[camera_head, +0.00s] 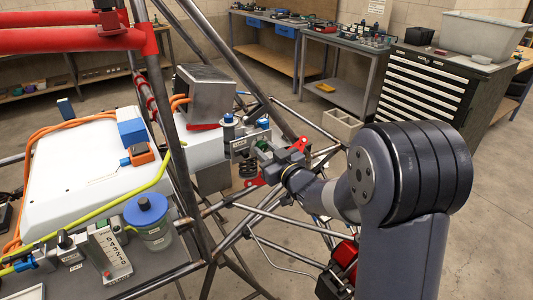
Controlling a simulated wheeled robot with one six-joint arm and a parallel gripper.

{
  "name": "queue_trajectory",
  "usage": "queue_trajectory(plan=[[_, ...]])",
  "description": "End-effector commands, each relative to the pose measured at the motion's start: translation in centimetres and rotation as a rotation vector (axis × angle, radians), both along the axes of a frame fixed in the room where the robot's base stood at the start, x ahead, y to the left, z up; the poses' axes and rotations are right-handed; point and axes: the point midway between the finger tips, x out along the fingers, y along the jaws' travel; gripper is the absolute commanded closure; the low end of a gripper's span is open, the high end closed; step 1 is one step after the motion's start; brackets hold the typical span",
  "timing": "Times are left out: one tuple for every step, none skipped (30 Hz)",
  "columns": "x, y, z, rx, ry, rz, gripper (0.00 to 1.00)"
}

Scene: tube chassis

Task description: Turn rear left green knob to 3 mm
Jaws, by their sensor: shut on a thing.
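My gripper (270,154) reaches in from the right at the middle of the view, among the chassis tubes. It is shut on the green knob (262,145), which shows only as a small green patch at the jaws. A grey cylinder with a blue cap (229,130) stands just left of the jaws. The knob's scale and its setting are too small to read. Most of the knob is hidden by the gripper.
Red brackets (298,146) and steel tubes (203,225) of the chassis lie close around my gripper. A white box (85,175) with orange cables and a blue-lidded jar (150,225) are at left. Workbenches and a drawer cabinet (430,85) stand behind, with open floor between.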

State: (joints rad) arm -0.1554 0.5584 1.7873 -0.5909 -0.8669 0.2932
Motion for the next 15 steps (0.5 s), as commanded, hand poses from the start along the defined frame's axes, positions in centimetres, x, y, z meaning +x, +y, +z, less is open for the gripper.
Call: queue_trajectory(plan=[[-0.02, -0.02, -0.37, -0.019, -0.014, 0.0, 0.96], [-0.03, -0.01, -0.4, -0.032, -0.024, 0.0, 0.96], [-0.03, -0.01, -0.48, -0.05, -0.036, 0.0, 0.96], [-0.02, -0.03, -0.54, -0.067, -0.047, -0.001, 0.96], [-0.03, -0.03, -0.55, -0.085, -0.06, -0.001, 0.96], [-0.03, -0.03, -0.56, -0.11, -0.078, -0.001, 0.96], [-0.02, -0.03, -0.61, -0.131, -0.092, -0.001, 0.96], [-0.02, -0.03, -0.64, -0.152, -0.107, -0.001, 0.96], [-0.01, -0.03, -0.61, -0.181, -0.127, 0.0, 0.96], [-0.01, -0.04, -0.64, -0.205, -0.143, 0.0, 0.96], [-0.02, -0.04, -0.69, -0.228, -0.158, 0.0, 0.96], [-0.03, -0.03, -0.66, -0.26, -0.179, 0.0, 0.96], [-0.03, -0.05, -0.66, -0.284, -0.196, -0.001, 0.96], [-0.02, -0.04, -0.66, -0.308, -0.211, -0.002, 0.96], [-0.01, -0.04, -0.63, -0.34, -0.233, 0.0, 0.96]])
